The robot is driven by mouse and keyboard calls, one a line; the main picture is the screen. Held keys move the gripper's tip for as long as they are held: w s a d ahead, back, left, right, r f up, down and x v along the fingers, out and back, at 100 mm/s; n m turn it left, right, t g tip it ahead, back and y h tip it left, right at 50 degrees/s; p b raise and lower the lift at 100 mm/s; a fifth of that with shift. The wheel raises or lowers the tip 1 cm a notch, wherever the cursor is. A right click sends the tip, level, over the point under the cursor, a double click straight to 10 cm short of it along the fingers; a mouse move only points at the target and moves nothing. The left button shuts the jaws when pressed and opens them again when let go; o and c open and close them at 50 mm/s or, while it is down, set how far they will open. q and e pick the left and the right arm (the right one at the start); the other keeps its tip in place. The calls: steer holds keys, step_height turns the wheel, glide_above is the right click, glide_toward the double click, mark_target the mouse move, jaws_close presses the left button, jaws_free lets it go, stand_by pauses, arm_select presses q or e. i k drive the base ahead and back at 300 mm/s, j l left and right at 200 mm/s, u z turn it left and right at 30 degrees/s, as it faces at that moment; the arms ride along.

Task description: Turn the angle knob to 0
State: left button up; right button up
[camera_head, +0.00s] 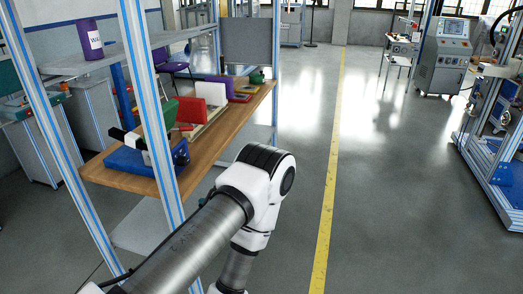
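I cannot make out an angle knob in this view. A grey control cabinet (444,62) with a screen (453,27) stands at the back right, too far off to tell any knob on it. A machine in an aluminium and blue frame (492,150) stands at the right edge, partly cut off; no knob is clear on it. One of my arms reaches in from the bottom left, bent at a white joint near the middle. Neither of my grippers is in view.
A workbench (215,138) with a wooden top and aluminium posts stands close on the left. It holds a blue tool (140,160) and several coloured bins. A purple bottle (90,40) stands on its shelf.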

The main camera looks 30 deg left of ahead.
mark_target(182, 161)
steer(key=i+j, duration=0.15)
steer(key=i, duration=0.35)
steer(key=i+j+z, duration=0.15)
steer(key=i, duration=0.3)
steer(key=i+j, duration=0.2)
steer(key=i, duration=0.3)
steer(key=i+j+z, duration=0.1)
steer(key=i, duration=0.35)
steer(key=i+j, duration=0.35)
steer(key=i+u, duration=0.15)
steer(key=u, duration=0.3)
steer(key=i+u, duration=0.1)
steer(key=u, duration=0.3)
steer(key=i+l+u, duration=0.1)
steer(key=u, duration=0.35)
steer(key=i+l+u, duration=0.1)
steer(key=u, duration=0.35)
steer(key=l+u, duration=0.2)
steer(key=u, duration=0.25)
steer(key=i+l+u, duration=0.1)
steer(key=u, duration=0.3)
steer(key=l+u, duration=0.25)
steer(key=u, duration=0.2)
